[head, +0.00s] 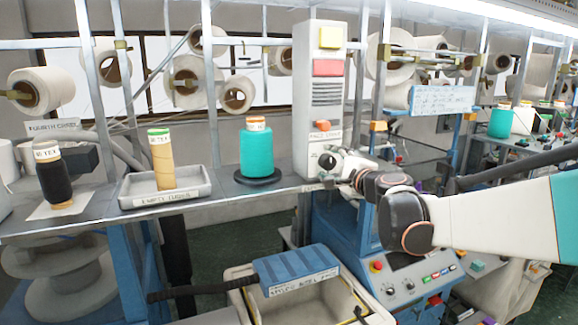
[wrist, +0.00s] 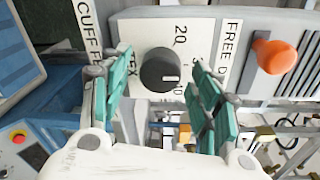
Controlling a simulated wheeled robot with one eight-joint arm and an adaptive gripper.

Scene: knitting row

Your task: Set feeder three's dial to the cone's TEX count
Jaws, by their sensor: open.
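A black round dial (wrist: 160,71) sits on the white feeder panel (wrist: 205,38). In the head view the dial (head: 327,161) is low on the white column, partly behind my gripper (head: 343,168). In the wrist view my open gripper (wrist: 160,62) has one green-padded finger on each side of the dial, with gaps. A pale mark on the knob points toward the picture's lower right. "20" and "TEX" are printed around it; other numbers are partly hidden. A teal cone (head: 257,153) stands upright on a dark round base left of the column; its label is too small to read.
A tan cone (head: 164,165) stands in a grey tray (head: 135,196), and a black cone (head: 55,182) stands farther left. An orange lever (wrist: 274,54) projects beside the dial panel. Below the shelf are a blue control box (head: 350,235) and an open bin (head: 262,312).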

